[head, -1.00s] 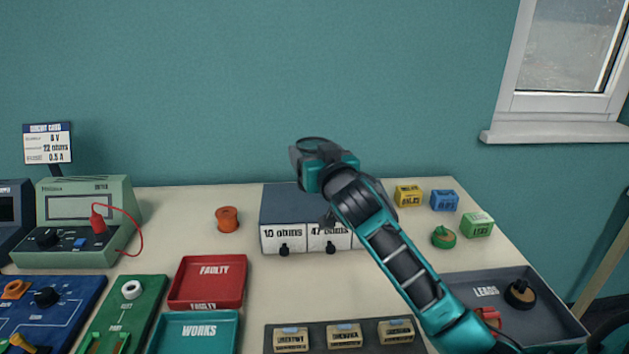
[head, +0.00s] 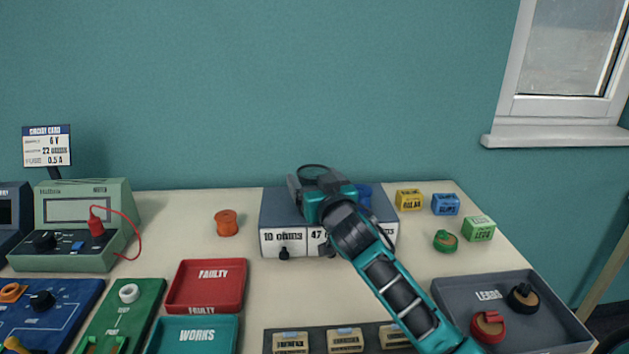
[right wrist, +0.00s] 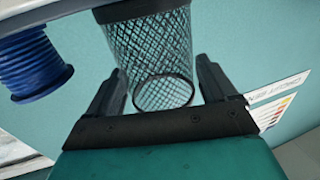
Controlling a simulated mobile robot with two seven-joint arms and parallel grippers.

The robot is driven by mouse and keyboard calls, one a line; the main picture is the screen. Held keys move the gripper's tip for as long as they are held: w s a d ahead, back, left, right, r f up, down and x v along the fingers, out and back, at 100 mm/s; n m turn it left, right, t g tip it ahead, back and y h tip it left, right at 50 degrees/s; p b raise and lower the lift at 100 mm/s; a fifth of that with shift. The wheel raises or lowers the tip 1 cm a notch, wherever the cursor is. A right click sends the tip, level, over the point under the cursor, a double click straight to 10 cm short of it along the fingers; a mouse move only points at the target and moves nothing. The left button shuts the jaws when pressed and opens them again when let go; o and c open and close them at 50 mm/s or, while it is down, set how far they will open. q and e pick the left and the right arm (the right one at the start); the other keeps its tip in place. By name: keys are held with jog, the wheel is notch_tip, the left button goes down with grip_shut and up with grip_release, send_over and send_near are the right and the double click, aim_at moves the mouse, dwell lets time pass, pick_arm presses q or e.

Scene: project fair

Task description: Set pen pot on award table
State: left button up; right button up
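The pen pot (right wrist: 160,50) is a dark wire-mesh cup, seen close up in the right wrist view, which is upside down. In the head view only its dark ring (head: 314,169) shows above my gripper. My right gripper (right wrist: 161,66) has one finger on each side of the pot and is shut on it. In the head view my right gripper (head: 312,186) is over the drawer box; whether the pot touches the box is hidden. My left gripper is not in view. The cream table (head: 300,300) bears no label naming it the award table.
The grey drawer box (head: 276,207) stands behind my arm with a blue spool (right wrist: 33,65) on it. An orange spool (head: 227,223) is left. Small coloured boxes (head: 409,199) and a green lead (head: 446,241) are right. A LEADS tray (head: 460,293) and red FAULTY tray (head: 208,286) stand in front.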

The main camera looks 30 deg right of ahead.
jog(key=shift+o, duration=1.1)
